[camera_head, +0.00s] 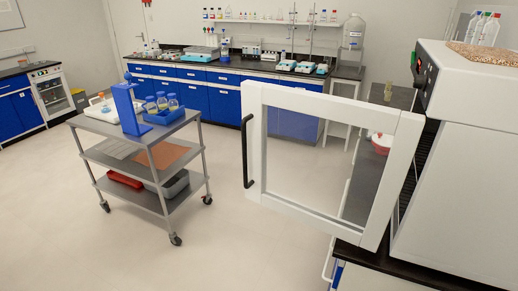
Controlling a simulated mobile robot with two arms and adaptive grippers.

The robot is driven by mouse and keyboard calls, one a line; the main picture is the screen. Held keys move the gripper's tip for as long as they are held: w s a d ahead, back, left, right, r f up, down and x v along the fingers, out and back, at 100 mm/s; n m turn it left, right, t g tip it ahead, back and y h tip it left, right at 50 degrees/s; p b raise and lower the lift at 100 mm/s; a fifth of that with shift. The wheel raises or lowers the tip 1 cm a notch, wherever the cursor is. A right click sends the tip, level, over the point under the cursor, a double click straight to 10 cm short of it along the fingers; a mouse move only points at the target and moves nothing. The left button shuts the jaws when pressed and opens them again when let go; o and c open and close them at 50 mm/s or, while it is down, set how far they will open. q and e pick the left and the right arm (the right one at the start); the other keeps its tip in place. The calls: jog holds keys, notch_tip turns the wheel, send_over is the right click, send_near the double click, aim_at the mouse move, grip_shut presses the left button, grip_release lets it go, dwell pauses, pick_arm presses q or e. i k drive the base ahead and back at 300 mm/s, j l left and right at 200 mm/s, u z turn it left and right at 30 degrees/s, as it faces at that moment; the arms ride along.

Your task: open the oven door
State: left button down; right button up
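The oven (455,190) is a large white cabinet at the right edge of the head view. Its door (332,105) is a white frame around a clear glass pane and stands wide open, swung out to the left of the oven body. The hinge side is at the right, against the oven. The black vertical bar handle (247,150) is on the door's free left edge. Neither of my grippers is in view, and nothing is seen touching the door or handle. The oven's inside is mostly hidden by the view angle.
A grey three-shelf cart (126,157) with a blue stand and bottles stands left of the door. The oven rests on a dark bench (375,260). Blue cabinets (195,88) line the back wall. The pale floor between is clear.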

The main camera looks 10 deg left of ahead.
aim_at(338, 167)
jog(key=i+j+z, duration=0.65)
jog(key=j+z, duration=0.15)
jog(key=i+j+z, duration=0.1)
jog(key=j+z, duration=0.15)
jog(key=j, duration=0.15)
jog(key=i+j+z, duration=0.25)
jog(key=j, duration=0.15)
jog(key=j+z, duration=0.55)
jog(key=j, duration=0.25)
